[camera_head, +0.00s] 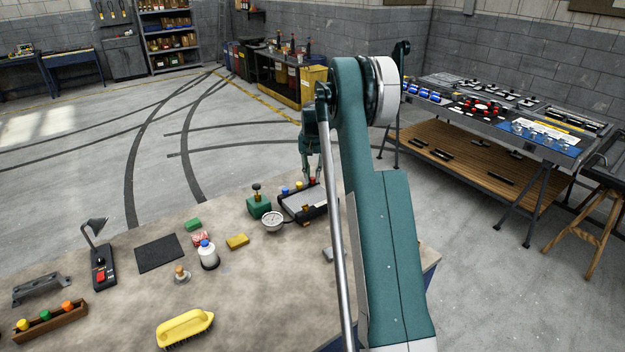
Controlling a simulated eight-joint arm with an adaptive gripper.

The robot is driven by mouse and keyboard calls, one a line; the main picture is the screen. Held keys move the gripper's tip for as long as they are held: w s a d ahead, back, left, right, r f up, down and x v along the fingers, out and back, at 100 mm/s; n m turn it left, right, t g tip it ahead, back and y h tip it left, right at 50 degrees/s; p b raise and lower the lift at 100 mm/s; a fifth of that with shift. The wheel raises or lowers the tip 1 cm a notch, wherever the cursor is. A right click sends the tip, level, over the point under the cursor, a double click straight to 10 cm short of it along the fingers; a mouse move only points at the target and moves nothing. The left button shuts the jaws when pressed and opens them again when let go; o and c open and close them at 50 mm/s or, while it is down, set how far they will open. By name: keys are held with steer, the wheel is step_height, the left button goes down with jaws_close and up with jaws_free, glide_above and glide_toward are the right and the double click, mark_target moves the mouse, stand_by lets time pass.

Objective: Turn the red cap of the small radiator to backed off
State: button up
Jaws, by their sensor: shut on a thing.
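The small radiator (295,203) lies near the far right edge of the table, a dark body with a pale top. Along its far side sit a blue cap (284,190), a yellow cap (299,184) and the red cap (312,180). My gripper (313,176) points down at the red cap, its fingers closed around it. The cap is small here and partly covered by the fingers, so its turn position cannot be read. My arm hides the table right of the radiator.
Bare tabletop (270,290) is free in front.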

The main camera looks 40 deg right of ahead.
mark_target(312, 178)
steer(key=n+b, duration=0.1)
steer(key=n, duration=0.4)
steer(key=shift+n, duration=0.3)
steer(key=n+b, duration=0.1)
steer(key=n, duration=0.4)
steer(key=shift+n, duration=0.3)
steer(key=o, duration=0.9)
steer(key=shift+r, duration=0.15)
steer(key=shift+r, duration=5.9)
